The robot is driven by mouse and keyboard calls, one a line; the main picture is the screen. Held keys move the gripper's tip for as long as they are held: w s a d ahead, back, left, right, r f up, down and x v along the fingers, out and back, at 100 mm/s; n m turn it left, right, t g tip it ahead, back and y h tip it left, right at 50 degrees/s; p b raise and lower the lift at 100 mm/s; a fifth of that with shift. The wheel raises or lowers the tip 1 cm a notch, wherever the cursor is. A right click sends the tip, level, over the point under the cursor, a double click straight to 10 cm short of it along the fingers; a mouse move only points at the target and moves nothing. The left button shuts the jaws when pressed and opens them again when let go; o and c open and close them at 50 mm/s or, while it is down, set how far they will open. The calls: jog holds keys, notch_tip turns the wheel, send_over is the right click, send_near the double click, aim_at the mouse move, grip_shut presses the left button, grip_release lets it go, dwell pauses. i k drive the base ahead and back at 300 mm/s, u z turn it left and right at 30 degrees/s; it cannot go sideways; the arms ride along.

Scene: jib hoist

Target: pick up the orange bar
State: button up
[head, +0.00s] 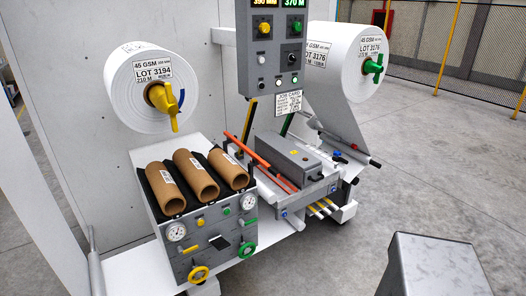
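A thin orange bar (262,162) lies slanted on the machine's grey bed, running from beside the cardboard cores down to the right, left of a grey box-shaped unit (290,158). A second short orange-red length shows close beside its lower end; I cannot tell whether it is a separate piece. Nothing is seen holding the bar. My gripper is not in view.
Several brown cardboard cores (195,176) lie in a black rack left of the bar. White film rolls (137,90) hang behind at left and right (350,62). A control panel (277,50) stands above. Grey floor (450,150) at the right is open.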

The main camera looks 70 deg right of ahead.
aim_at(275, 173)
jog(key=z, duration=0.8)
jog(key=i, duration=0.6)
jog(key=k, duration=0.6)
jog(key=u, duration=0.1)
